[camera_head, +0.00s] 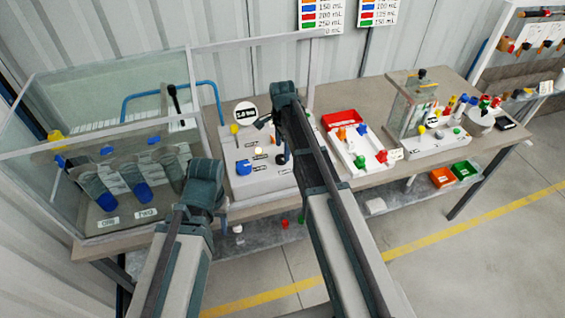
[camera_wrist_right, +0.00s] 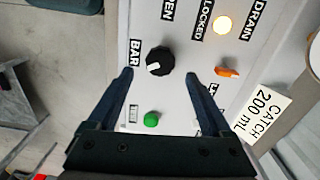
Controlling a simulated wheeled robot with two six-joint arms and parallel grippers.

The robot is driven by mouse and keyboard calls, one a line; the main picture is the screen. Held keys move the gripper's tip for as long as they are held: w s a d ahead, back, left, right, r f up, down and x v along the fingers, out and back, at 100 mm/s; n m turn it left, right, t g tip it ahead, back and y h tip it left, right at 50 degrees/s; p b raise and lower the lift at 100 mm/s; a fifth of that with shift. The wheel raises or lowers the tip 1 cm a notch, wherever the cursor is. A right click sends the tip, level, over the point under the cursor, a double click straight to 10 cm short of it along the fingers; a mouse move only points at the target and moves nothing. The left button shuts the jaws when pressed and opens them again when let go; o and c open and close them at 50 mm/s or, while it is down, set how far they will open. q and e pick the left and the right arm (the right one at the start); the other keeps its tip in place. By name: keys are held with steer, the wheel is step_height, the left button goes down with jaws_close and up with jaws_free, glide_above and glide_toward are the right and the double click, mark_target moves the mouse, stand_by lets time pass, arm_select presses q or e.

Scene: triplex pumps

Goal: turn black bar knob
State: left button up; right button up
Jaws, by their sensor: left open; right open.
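The black bar knob (camera_wrist_right: 158,62) is round with a white pointer mark, beside a BAR label, in the right wrist view. In the head view the knob (camera_head: 282,158) is a small dark shape on the grey panel, beside my right arm. My right gripper (camera_wrist_right: 160,74) is open; its fingertips appear on either side of the knob with a gap to each side. I cannot tell their height above it. My left gripper (camera_head: 181,209) is open and empty, in front of the bench and away from the knob.
A lit lamp (camera_wrist_right: 223,24), an orange part (camera_wrist_right: 228,72) and a green button (camera_wrist_right: 151,120) surround the knob on the panel. A blue knob (camera_head: 244,167) stands on its left side. A glass tank (camera_head: 60,110) is far left; a red tray (camera_head: 342,119) is right.

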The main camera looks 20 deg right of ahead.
mark_target(282, 157)
steer(key=shift+f+b, duration=1.45)
steer(key=shift+f, duration=0.55)
steer(key=shift+r, duration=0.1)
jaws_close()
